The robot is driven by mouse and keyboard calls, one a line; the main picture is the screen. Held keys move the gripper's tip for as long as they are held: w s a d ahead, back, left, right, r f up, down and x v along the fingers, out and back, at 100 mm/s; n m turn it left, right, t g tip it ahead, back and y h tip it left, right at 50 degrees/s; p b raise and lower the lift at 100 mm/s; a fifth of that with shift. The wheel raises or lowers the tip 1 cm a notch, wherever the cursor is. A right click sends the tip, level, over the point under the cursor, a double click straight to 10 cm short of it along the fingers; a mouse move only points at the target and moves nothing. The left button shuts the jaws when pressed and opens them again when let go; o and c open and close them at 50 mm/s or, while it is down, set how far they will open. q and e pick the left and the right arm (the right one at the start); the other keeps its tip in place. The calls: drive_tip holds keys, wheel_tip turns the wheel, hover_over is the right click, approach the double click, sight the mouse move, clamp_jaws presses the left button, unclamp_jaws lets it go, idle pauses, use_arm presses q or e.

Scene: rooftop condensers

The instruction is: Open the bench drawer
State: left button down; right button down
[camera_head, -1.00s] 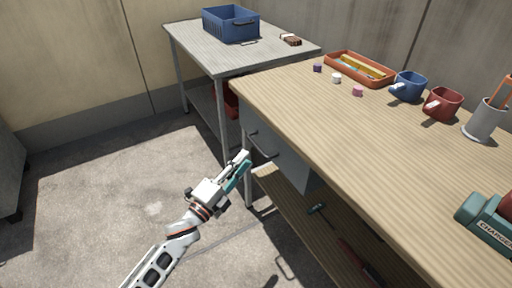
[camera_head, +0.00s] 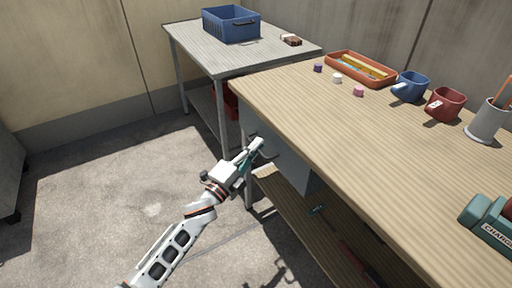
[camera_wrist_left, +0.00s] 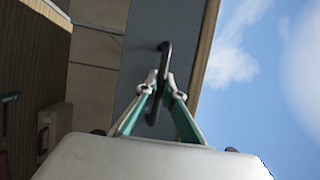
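My left gripper (camera_head: 259,146) is at this handle. In the left wrist view its two teal-and-white fingers (camera_wrist_left: 162,80) lean in on either side of the bar and look shut on it. In the head view the fingers cover part of the handle. My right gripper is not in view.
The bench top (camera_head: 330,120) holds an orange tray (camera_head: 391,80), a blue mug (camera_head: 412,87), a red mug (camera_head: 447,104), a grey cup (camera_head: 487,122) and a green charger (camera_head: 487,216). A lower shelf (camera_head: 290,205) lies under the drawer. A side table (camera_head: 215,54) stands behind.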

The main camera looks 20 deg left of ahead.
use_arm(q)
drive_tip(key=shift+s, duration=0.1)
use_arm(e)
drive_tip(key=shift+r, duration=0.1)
